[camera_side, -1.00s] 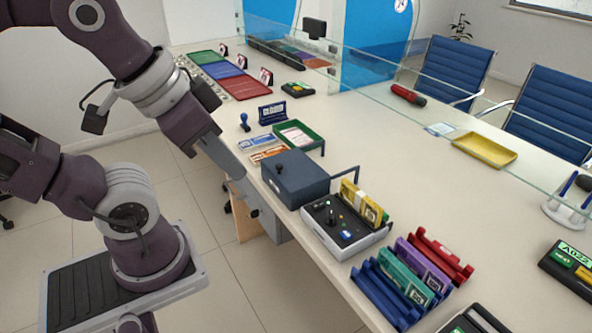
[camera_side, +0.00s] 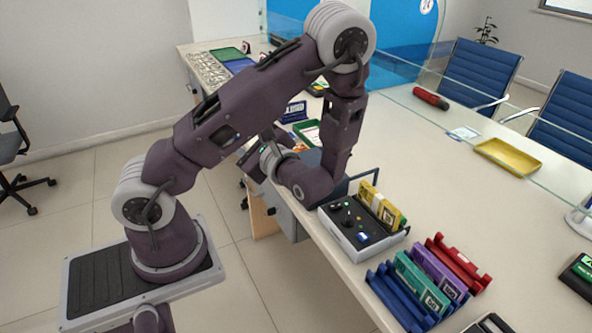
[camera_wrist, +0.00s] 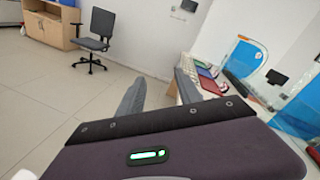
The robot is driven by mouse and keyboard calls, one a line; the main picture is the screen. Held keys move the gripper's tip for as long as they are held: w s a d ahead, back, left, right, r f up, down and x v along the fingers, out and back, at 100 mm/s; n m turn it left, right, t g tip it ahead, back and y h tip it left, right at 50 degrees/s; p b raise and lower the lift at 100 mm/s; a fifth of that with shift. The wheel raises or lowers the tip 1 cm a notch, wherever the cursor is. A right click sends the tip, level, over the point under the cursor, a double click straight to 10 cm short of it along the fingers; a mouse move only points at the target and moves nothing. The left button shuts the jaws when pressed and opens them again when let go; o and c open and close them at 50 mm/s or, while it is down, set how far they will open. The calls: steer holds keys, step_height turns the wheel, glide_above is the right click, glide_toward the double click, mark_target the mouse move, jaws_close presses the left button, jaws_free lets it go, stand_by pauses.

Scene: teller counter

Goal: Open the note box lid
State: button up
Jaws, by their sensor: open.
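The dark blue note box (camera_side: 312,157) stands on the counter's near edge in the side view. My arm's wrist hides most of it; only a strip of its top shows, and its lid's state and knob are hidden. My gripper (camera_wrist: 158,90) shows two grey fingers spread apart with nothing between them in the wrist view. It points along the counter's near edge toward the floor and far end, and the box is not in that view. In the side view the gripper is partly hidden behind my forearm, to the left of the box.
A grey machine (camera_side: 362,238) with yellow notes (camera_side: 382,208) stands right of the box. A green tray (camera_side: 307,132) is behind the box. A glass screen (camera_side: 450,115) runs along the counter.

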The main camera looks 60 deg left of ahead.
steer(key=w+f+m+t+h, duration=0.2)
steer(key=w+f+m+t, duration=0.3)
steer(key=f+m+t, duration=0.35)
steer(key=w+f+m+t+h, duration=0.2)
steer(key=w+f+m+t, duration=0.45)
steer(key=f+m, duration=0.25)
steer(key=shift+t, duration=0.3)
steer(key=x, duration=0.6)
steer(key=shift+f, duration=0.3)
jaws_close()
